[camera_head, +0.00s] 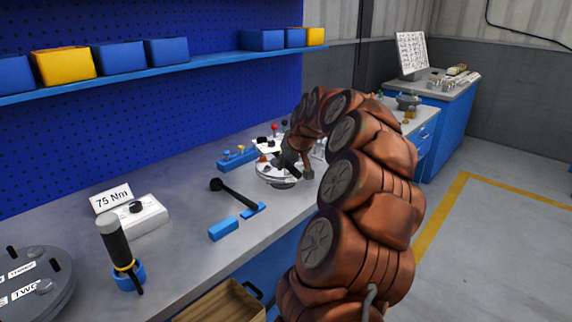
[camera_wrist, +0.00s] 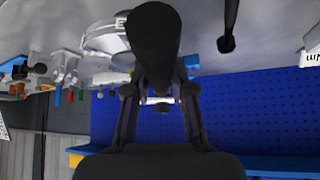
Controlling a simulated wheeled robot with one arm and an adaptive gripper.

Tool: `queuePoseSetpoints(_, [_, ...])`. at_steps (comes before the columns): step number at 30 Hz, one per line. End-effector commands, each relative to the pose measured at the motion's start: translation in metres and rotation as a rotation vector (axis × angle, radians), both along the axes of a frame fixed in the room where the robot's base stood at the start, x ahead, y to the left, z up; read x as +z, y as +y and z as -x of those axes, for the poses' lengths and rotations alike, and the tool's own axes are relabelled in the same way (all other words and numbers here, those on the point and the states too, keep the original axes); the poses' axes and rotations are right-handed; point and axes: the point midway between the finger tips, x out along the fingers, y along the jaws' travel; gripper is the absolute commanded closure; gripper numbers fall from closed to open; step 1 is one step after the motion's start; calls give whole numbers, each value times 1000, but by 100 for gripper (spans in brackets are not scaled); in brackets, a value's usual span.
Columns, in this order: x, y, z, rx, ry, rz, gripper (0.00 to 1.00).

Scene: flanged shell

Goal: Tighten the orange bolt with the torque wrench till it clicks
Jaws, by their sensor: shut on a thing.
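The round grey flanged shell (camera_head: 277,177) sits on the bench under my gripper (camera_head: 292,157). A small orange spot (camera_head: 262,158) on its left side looks like the orange bolt, though it is too small to be sure. In the wrist view my gripper (camera_wrist: 160,82) is shut on a thick dark cylindrical handle (camera_wrist: 153,35), which points toward the camera. I cannot tell whether this is the torque wrench; its far end is hidden. The flanged shell (camera_wrist: 108,42) shows just behind it, to the left. Whether the tool touches the bolt is not visible.
A black round-headed tool (camera_head: 236,195) lies on the bench by blue blocks (camera_head: 223,229). A black-handled tool (camera_head: 115,241) stands in a blue holder, beside a "75 Nm" sign (camera_head: 111,197). A blue rack (camera_head: 237,160) stands behind the shell. The bench's middle is partly clear.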

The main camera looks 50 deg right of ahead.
Motion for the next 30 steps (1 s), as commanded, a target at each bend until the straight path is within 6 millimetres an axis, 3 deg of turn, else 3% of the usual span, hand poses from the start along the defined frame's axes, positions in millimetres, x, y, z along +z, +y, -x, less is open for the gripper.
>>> queuePoseSetpoints(30, [-10,0,0,-1,-2,1,100])
